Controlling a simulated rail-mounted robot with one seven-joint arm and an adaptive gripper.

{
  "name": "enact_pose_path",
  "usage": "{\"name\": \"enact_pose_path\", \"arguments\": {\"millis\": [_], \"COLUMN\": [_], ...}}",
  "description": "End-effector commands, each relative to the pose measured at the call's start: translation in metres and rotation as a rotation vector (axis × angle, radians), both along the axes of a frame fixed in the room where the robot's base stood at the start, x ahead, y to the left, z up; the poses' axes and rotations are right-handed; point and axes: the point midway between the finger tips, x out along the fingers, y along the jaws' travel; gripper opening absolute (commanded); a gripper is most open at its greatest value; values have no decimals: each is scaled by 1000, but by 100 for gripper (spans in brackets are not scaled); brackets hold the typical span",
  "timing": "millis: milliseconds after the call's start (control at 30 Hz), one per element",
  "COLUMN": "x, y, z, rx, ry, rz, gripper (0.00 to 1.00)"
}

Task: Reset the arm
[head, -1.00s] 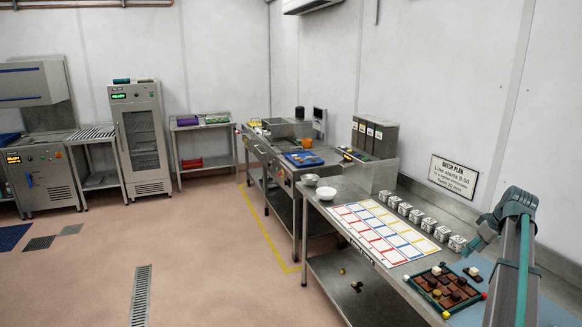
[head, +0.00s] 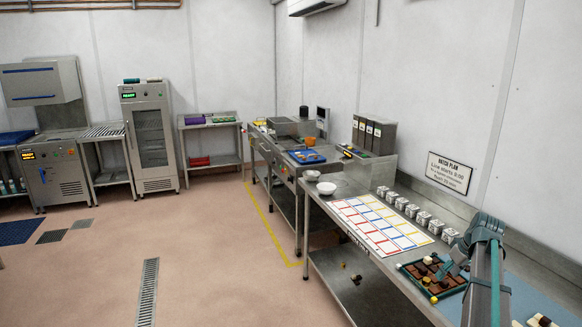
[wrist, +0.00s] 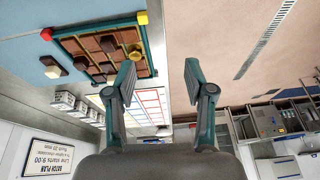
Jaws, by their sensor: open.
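My gripper (wrist: 158,80) is open and empty in the wrist view, its two teal-and-grey fingers spread apart. Beyond the fingers there is no object between them, only the bench edge and the floor. My arm (head: 484,285) rises at the right of the head view, over the near end of the bench.
A teal-edged tray of chocolates (head: 442,290) lies on the steel bench (head: 330,225) close to my arm; it also shows in the wrist view (wrist: 144,38). A colour-framed card (head: 352,212), a row of small white blocks (head: 410,210) and bowls (head: 326,188) lie farther along.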

Motion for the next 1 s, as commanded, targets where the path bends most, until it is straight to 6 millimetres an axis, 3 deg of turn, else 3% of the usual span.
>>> {"name": "enact_pose_path", "arguments": {"millis": [267,500,600,800,1000], "x": [-18,-73,-103,-156,-206], "y": [124,249,290,346,382], "z": [-101,-195,-225,-264,-289], "rx": [20,0,-19,-56,-94], "ry": [104,212,248,292,319], "rz": [-56,-126,-152,-189,-214], "gripper": [54,54,54,54,54]}}
